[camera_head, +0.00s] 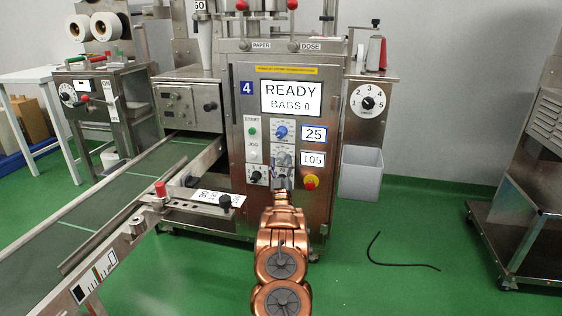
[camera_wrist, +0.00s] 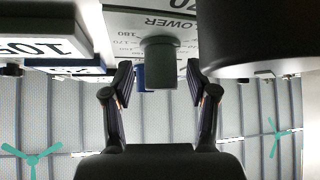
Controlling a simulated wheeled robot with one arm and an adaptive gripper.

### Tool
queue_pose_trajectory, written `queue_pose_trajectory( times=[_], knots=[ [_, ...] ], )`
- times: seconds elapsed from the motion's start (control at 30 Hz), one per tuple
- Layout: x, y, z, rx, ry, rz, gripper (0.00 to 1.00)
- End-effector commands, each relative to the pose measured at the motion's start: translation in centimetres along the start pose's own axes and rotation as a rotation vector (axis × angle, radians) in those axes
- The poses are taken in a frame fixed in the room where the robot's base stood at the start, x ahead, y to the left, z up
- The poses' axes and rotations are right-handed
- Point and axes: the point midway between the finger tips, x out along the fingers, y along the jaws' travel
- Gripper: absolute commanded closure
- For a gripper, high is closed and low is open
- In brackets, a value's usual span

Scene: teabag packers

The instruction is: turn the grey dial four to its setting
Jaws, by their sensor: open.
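The grey dial (camera_head: 281,158) is on the front panel of machine 4, below the blue dial (camera_head: 281,132) and left of a plate reading 105 (camera_head: 312,159). My gripper (camera_head: 282,177) is in front of the panel, just below the grey dial, and partly covers its lower area. In the wrist view, which looks upside down, the grey dial (camera_wrist: 160,62) appears between the two fingertips of my open gripper (camera_wrist: 165,84). A gap shows on each side, with no visible touch. A scale marked LOWER is behind it. The dial's pointer cannot be made out.
A black knob (camera_head: 255,177) is left of my gripper, and a red emergency button (camera_head: 311,182) is right. A large dark round shape (camera_wrist: 258,38) is close at the wrist view's upper right.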

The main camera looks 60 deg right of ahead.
Motion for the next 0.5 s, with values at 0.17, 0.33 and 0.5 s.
queue_pose_trajectory(
  times=[0.17, 0.33, 0.5],
  knots=[
    [-1.8, 0.1, 0.1, 0.0, -0.004, 0.0, 0.42],
    [-4.4, -0.1, 0.1, 0.001, -0.006, -0.002, 0.42],
    [-6.2, 0.0, 0.0, 0.0, -0.003, 0.0, 0.42]
  ],
)
